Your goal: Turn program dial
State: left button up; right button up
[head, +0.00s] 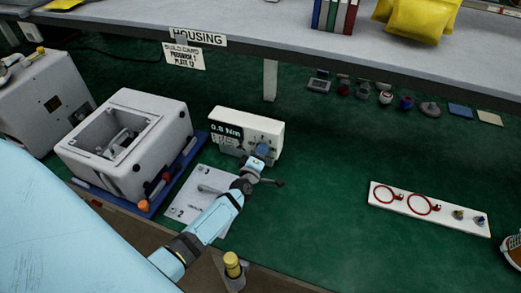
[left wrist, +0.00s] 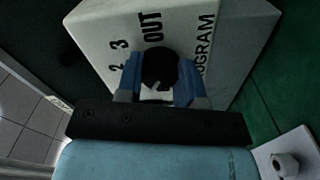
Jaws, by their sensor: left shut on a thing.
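The program dial (left wrist: 159,66) is a round black knob on the face of a white box (head: 238,120). In the left wrist view the box (left wrist: 110,20) has "OUT", "2", "3" and part of "PROGRAM" printed around the dial. My left gripper (head: 262,153) is at the box's front face, its blue fingers (left wrist: 159,80) on either side of the dial and shut on it. A light pointer mark shows on the dial between the fingers. In the head view the gripper hides the dial. My right gripper is not in view.
A white open-topped housing (head: 150,110) on a blue tray (head: 188,158) stands left of the box. A white sheet (head: 185,200) lies in front. A white board with red rings (head: 390,194) lies right. A shelf (head: 300,52) overhangs the back.

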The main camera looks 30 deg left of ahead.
pick_arm(q)
jog(key=shift+m+p, duration=0.3)
jog(key=shift+m, duration=0.6)
jog(key=o, duration=0.9)
jog(key=shift+b+v, duration=0.7)
jog(key=shift+v, duration=6.25)
jog(key=shift+d, duration=0.1)
